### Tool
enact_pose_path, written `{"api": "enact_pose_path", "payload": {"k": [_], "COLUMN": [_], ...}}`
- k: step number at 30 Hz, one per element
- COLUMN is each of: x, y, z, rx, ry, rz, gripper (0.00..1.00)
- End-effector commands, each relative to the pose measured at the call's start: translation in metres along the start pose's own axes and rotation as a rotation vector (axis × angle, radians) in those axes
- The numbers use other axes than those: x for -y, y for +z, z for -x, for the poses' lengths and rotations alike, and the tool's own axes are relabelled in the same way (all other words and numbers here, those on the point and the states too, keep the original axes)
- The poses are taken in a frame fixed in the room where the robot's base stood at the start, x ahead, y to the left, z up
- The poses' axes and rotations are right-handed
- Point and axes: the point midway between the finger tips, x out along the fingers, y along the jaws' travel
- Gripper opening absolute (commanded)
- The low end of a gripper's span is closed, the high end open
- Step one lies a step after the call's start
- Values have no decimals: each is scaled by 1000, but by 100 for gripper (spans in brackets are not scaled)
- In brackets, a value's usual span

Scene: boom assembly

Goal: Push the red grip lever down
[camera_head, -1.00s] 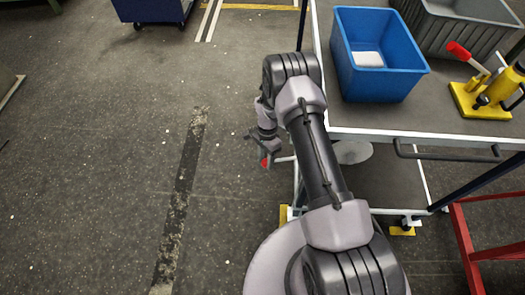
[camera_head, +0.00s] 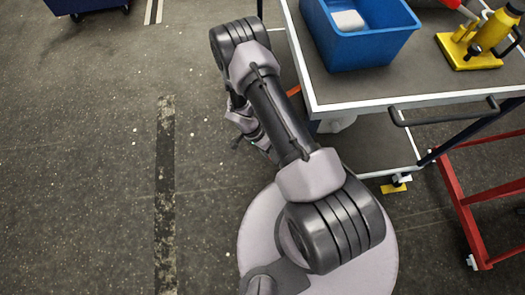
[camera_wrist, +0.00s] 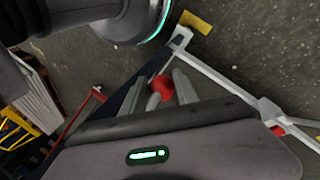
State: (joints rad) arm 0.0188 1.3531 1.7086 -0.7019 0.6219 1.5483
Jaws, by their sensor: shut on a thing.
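My gripper (camera_wrist: 172,84) is shut on a lever with a rounded red end (camera_wrist: 161,87) and a pale stem, seen between the fingers in the wrist view. In the head view my gripper (camera_head: 238,142) is low beside the cart's left side, partly behind my arm, and the lever's red end is hidden there.
The cart (camera_head: 350,88) stands close at my right, with a blue bin (camera_head: 365,45) on it and a dark push handle (camera_head: 440,116) at its near side. A red frame (camera_head: 462,210) stands at the right.

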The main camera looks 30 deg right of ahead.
Motion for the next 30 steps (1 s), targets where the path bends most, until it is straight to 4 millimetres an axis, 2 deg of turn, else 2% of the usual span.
{"api": "enact_pose_path", "payload": {"k": [7,23,24,27,30], "x": [0,-1,-1,-2,-2], "y": [-8,-10,-10,-10,-10], "z": [-8,-10,-10,-9,-9], "rx": [-3,-5,-5,-5,-4], "ry": [-14,-17,-17,-16,-14], "rz": [6,8,8,8,7], "gripper": [0,0,39,57,57]}}
